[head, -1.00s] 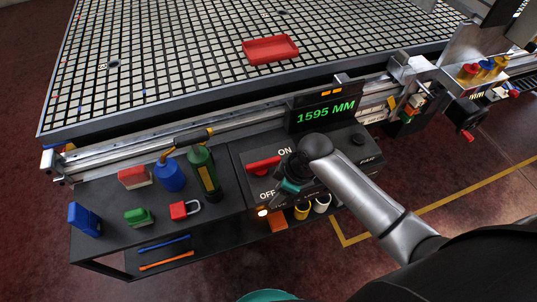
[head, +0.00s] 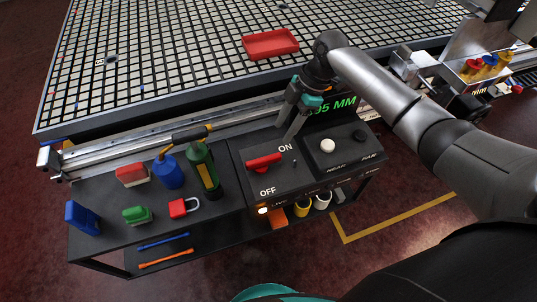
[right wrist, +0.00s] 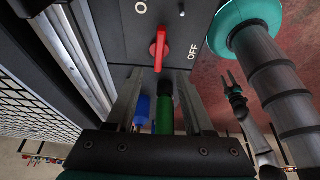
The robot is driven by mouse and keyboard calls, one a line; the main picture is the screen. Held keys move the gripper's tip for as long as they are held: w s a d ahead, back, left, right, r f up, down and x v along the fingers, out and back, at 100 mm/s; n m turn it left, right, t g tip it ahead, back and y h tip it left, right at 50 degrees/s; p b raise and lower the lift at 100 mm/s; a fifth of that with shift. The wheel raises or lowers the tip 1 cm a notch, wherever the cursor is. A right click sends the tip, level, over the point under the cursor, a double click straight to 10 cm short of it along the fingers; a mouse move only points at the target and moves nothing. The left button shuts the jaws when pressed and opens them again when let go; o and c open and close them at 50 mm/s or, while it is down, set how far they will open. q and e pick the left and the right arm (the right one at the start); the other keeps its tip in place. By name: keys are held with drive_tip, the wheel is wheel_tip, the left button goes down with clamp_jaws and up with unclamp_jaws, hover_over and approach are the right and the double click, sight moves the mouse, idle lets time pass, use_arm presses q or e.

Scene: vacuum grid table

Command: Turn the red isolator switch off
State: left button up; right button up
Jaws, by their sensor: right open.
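The red isolator switch (head: 263,162) sits on the dark control box (head: 240,178), between the ON and OFF labels. Its handle lies crosswise in the head view. I cannot tell which label it points to. In the right wrist view the red handle (right wrist: 159,48) is ahead of the fingers, near the OFF label. My right gripper (head: 291,137) is open and empty, over the back of the box near ON, apart from the handle. Its fingers also show in the right wrist view (right wrist: 160,102). My left gripper does not show in the head view.
A white knob (head: 327,146) and a dark knob (head: 360,137) are right of the switch. The grid table (head: 180,65) with a red tray (head: 270,44) is behind. My arm partly covers the display (head: 345,103).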

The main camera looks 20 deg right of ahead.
sight(267, 158)
drive_tip(key=b+x, duration=0.2)
drive_tip(key=x, duration=0.9)
drive_tip(key=shift+a+f, duration=0.1)
drive_tip(key=shift+f, duration=0.25)
drive_tip(key=shift+c, duration=0.2)
clamp_jaws()
